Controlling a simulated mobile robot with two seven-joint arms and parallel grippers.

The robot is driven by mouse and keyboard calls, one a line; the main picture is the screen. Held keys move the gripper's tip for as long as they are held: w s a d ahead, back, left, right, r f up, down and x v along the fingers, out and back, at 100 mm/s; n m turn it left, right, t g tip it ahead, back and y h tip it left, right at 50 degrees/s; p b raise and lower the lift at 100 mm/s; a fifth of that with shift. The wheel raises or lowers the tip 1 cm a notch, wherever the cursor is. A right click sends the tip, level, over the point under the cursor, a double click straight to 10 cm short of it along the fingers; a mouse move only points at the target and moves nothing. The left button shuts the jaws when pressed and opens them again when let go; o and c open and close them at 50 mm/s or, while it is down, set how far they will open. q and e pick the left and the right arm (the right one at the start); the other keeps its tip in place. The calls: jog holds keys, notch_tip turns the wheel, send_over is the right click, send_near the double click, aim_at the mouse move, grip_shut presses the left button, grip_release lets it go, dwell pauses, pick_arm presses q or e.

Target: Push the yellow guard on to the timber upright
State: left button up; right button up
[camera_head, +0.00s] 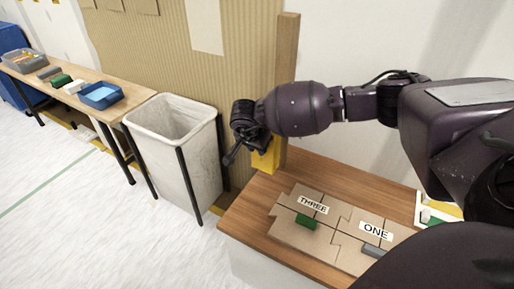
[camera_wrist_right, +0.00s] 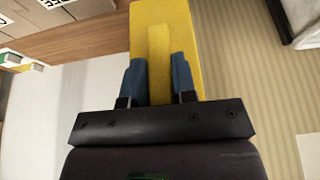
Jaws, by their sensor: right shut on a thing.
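The timber upright (camera_head: 288,48) stands vertical against the wall behind the wooden table. The yellow guard (camera_head: 266,160) is at the upright's lower part, just above or at the table's back left corner; it also shows in the right wrist view (camera_wrist_right: 180,30). My right gripper (camera_head: 250,142) reaches in from the right and is shut on the guard's raised middle rib, with a blue finger on each side in the right wrist view (camera_wrist_right: 158,78). The gripper hides the guard's upper part in the head view. I cannot tell whether guard and upright touch. My left gripper is not in view.
A white bin (camera_head: 190,150) stands left of the table. A side table (camera_head: 128,108) with trays is further left.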

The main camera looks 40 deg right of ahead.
jog(key=shift+w+d+f, duration=0.2)
jog(key=shift+w+d, duration=0.05)
jog(key=shift+d, duration=0.35)
pick_arm(q)
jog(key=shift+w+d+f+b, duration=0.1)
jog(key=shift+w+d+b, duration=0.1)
jog(key=shift+b, duration=0.35)
pick_arm(e)
jog(key=d, duration=0.1)
jog(key=w+d, duration=0.1)
jog(key=d, duration=0.1)
jog(key=shift+w+d+r, duration=0.1)
jog(key=shift+w+d, duration=0.2)
jog(key=shift+d, duration=0.1)
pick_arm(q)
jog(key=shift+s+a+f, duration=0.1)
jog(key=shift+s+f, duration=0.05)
pick_arm(e)
jog(key=shift+w+d, duration=0.15)
jog(key=shift+d, duration=0.2)
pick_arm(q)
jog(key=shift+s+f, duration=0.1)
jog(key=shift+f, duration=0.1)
pick_arm(e)
jog(key=shift+w+d, duration=0.2)
jog(key=shift+d, duration=0.25)
